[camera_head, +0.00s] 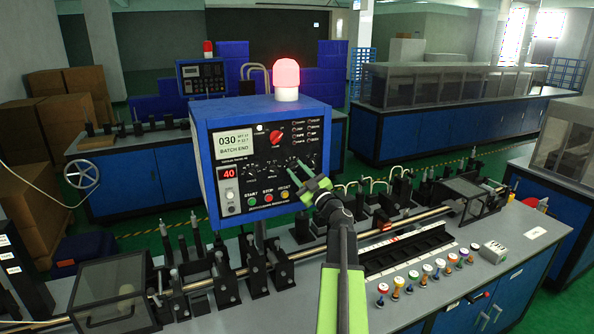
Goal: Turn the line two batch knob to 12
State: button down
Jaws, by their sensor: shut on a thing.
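My green gripper (310,176) is at the lower right of the panel, shut on what appears to be a small knob at the right end of that row. The knob's pointer and scale are hidden by the fingers. I cannot read a line number on the box.
START, STOP and RESET buttons (268,198) lie just left of my gripper. A red lamp (286,77) glows on top of the box. The bench (430,290) below carries a shaft, clamps and several coloured stamps (427,271). A second control box (202,77) stands behind.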

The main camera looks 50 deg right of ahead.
jog(key=shift+n+y+p, duration=0.5)
jog(key=shift+n+y, duration=0.3)
jog(key=shift+n, duration=1.2)
jog(key=c, duration=1)
grip_release()
jog(key=shift+s, duration=0.1)
jog(key=b+v, duration=0.1)
jog(key=v, duration=0.4)
jog(key=b+v, duration=0.2)
jog(key=v, duration=0.4)
jog(key=b+v, duration=0.1)
jog(key=v, duration=0.5)
jog(key=shift+s+r+b, duration=0.2)
jog(key=shift+s+b, duration=0.1)
